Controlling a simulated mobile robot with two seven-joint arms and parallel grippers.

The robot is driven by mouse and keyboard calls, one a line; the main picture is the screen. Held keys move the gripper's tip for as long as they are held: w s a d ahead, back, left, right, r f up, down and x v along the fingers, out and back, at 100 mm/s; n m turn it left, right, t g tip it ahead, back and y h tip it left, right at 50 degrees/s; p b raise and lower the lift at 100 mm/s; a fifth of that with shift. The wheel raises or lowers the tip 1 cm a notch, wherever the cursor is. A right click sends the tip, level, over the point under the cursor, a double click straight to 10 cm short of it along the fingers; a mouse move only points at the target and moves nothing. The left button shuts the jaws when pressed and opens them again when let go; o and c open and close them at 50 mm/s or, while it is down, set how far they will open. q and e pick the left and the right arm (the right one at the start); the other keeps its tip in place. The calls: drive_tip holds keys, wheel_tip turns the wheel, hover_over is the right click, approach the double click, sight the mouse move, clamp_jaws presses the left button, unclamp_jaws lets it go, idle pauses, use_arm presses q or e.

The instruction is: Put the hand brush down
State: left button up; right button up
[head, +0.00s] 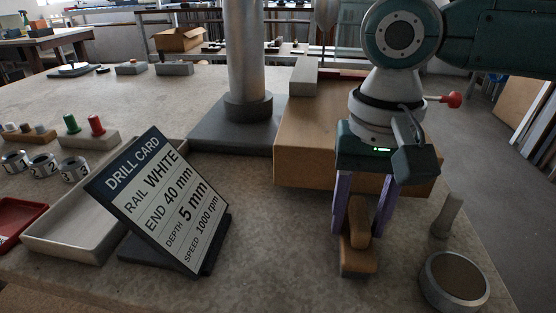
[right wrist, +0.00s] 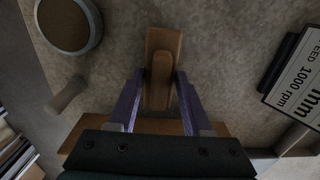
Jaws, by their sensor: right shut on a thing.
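The hand brush (head: 358,260) is a small brown wooden block with a raised grip, near the front right of the workbench (head: 290,250). My right gripper (head: 359,232) points down and its purple fingers are shut on the brush's grip. In the right wrist view the brush (right wrist: 164,40) lies between the fingertips and reaches out beyond them. The brush is at or just above the bench top; I cannot tell if it touches. Its bristles are hidden. My left gripper is not in view.
A round metal-rimmed disc (head: 454,280) and a grey peg (head: 447,215) stand right of the brush. A wooden box (head: 300,150) is behind it. The drill card (head: 160,200) and a grey tray (head: 75,240) are left. Bare bench lies between card and brush.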

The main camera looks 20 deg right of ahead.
sight(360, 212)
drive_tip(key=shift+f, duration=0.15)
drive_tip(key=o, duration=1.2)
wheel_tip(360, 212, up, 12)
drive_tip(key=p, duration=0.2)
drive_tip(key=s+a+f+n+y, duration=0.1)
drive_tip(key=s+a+f+n, duration=0.1)
drive_tip(key=a+f, duration=0.1)
drive_tip(key=s+a+f+n+t+y, duration=0.1)
drive_tip(key=s+a+f+n, duration=0.1)
drive_tip(key=a, duration=0.2)
drive_tip(key=s+a+f+n+t+y, duration=0.1)
drive_tip(key=s+a+f+n, duration=0.2)
drive_tip(key=a, duration=0.1)
drive_tip(key=shift+s+f, duration=0.1)
drive_tip(key=shift+f, duration=0.25)
drive_tip(key=s+d+h, duration=0.1)
drive_tip(key=s+d, duration=0.1)
drive_tip(key=s, duration=0.1)
drive_tip(key=s+d+f+t+h, duration=0.1)
drive_tip(key=s+d, duration=0.2)
drive_tip(key=s+d+f+n, duration=0.1)
drive_tip(key=s+d, duration=0.1)
drive_tip(key=d, duration=0.1)
drive_tip(key=shift+s+f+t+h, duration=0.25)
drive_tip(key=shift+s+t+h, duration=0.05)
drive_tip(key=shift+s+h, duration=0.1)
